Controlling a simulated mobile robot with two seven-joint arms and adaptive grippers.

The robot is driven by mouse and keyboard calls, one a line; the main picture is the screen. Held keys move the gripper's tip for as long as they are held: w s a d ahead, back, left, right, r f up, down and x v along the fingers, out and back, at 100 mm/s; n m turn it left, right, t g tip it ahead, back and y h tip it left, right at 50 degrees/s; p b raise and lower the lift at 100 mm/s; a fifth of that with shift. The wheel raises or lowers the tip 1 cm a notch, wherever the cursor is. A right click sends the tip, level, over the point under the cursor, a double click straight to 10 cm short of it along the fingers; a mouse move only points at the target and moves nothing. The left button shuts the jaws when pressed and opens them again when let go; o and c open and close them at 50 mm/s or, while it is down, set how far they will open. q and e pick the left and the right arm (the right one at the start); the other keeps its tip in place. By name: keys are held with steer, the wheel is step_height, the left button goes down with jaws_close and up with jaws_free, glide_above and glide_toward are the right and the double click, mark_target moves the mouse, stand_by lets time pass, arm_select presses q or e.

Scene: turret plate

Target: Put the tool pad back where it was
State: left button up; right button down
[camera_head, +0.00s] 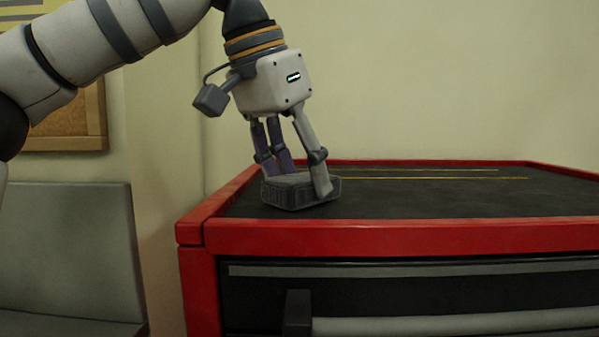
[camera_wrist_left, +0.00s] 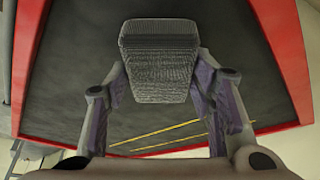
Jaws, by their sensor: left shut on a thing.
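The tool pad is a dark grey ribbed block (camera_head: 296,190) at the left part of the red cabinet's black top. It also shows in the left wrist view (camera_wrist_left: 160,62), between the fingers. My left gripper (camera_head: 296,180) points down and is shut on the tool pad, with fingers on both sides of it. The pad is at or just above the black top; I cannot tell whether it touches. My right gripper is not in view.
The red tool cabinet (camera_head: 400,238) has a raised red rim around its black top (camera_head: 440,200). Yellow lines (camera_head: 430,178) run across the top behind the pad. The right part of the top is clear. A grey chair (camera_head: 65,250) stands at the left, below a cork board (camera_head: 70,120).

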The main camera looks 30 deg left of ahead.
mark_target(281, 179)
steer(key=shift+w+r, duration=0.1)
arm_select(q)
steer(key=o, duration=1.2)
steer(key=shift+r, duration=0.25)
steer(key=p+v, duration=0.1)
steer(key=v, duration=0.5)
steer(key=shift+s+r, duration=0.1)
steer(key=shift+s, duration=0.05)
steer(key=v, duration=0.5)
steer(key=shift+r, duration=0.2)
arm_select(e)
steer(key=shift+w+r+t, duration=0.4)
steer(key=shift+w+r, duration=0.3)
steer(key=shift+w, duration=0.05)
